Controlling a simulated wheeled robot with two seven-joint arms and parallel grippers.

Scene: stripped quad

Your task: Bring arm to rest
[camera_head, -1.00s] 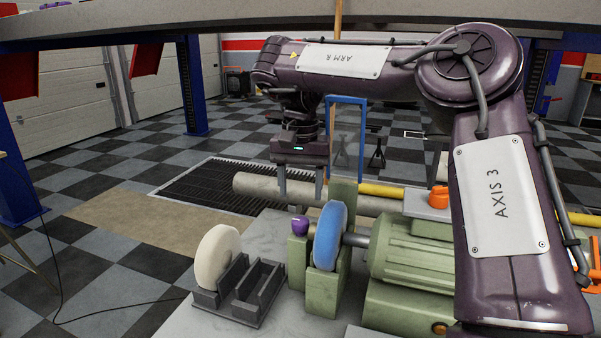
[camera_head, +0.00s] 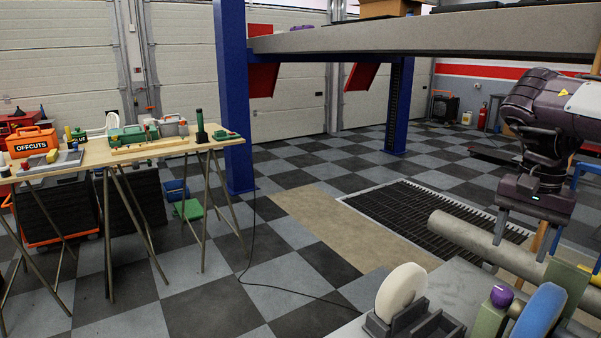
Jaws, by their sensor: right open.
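My right arm comes in from the right edge. Its purple gripper (camera_head: 521,229) points down with two grey fingers spread apart and nothing visible between them. The blue wheel (camera_head: 540,312) sits at the lower right, partly cut by the frame. A white wheel (camera_head: 400,290) stands upright in a dark grey slotted rack (camera_head: 425,325). My left gripper does not show.
A wooden trestle table (camera_head: 95,157) at left holds an orange OFFCUTS box (camera_head: 32,143) and several tools. A blue lift post (camera_head: 232,95) stands behind it. Checkered floor (camera_head: 215,300) lies open in the middle, with a dark floor grate (camera_head: 435,215) beyond.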

